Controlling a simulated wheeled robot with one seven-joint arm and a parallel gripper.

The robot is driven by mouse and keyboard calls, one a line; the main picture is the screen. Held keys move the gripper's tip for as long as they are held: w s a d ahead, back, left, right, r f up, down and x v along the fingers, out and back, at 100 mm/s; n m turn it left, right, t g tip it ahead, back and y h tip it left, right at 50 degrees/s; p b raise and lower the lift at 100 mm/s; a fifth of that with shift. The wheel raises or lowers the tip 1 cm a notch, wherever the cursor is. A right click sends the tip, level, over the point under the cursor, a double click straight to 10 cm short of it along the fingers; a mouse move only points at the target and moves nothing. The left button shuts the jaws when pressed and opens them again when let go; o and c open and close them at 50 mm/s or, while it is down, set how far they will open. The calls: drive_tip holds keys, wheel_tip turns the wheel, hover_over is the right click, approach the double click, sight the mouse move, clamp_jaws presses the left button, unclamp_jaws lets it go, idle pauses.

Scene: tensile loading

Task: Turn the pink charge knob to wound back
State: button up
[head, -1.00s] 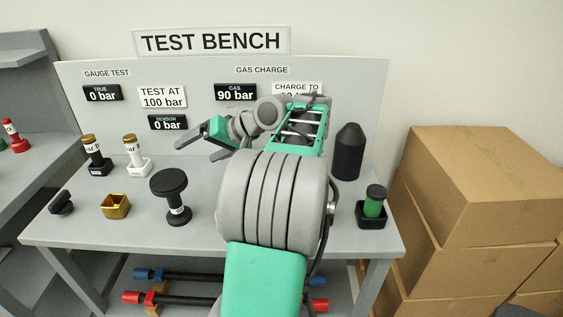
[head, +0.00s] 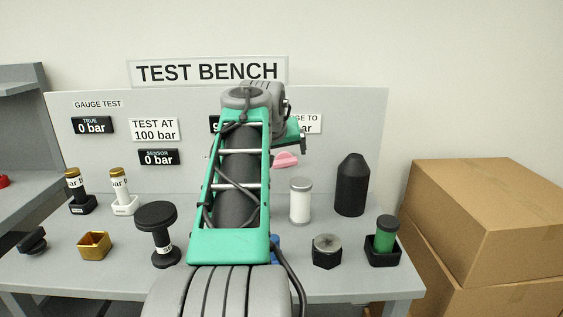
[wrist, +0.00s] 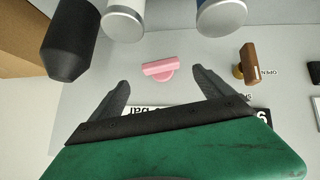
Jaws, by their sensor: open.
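The pink charge knob (head: 286,159) is on the upright bench panel, right of my arm in the head view. In the wrist view the knob (wrist: 158,69) shows a bar-shaped grip, slightly tilted, on a round base. My gripper (wrist: 163,78) is open, with one dark finger on each side of the knob in that picture. The fingers look apart from the knob, and nothing is between them. How far the fingertips are from the panel is hard to tell. In the head view my gripper (head: 302,146) is just above and right of the knob, partly hidden by my arm.
A black pointed cylinder (head: 351,186) and a white cylinder (head: 300,201) stand below the knob on the bench. A brown handle (wrist: 249,54) beside an OPEN label is close by on the panel. The gas display (head: 214,124) is mostly hidden. Cardboard boxes (head: 490,220) stand at right.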

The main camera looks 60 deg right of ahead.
sight(284, 162)
drive_tip(key=x, duration=0.6)
drive_tip(key=shift+w+d+f, duration=0.15)
drive_tip(key=shift+d+f, duration=0.1)
drive_tip(key=shift+d, duration=0.05)
drive_tip(key=shift+c, duration=0.2)
drive_tip(key=c, duration=1.3)
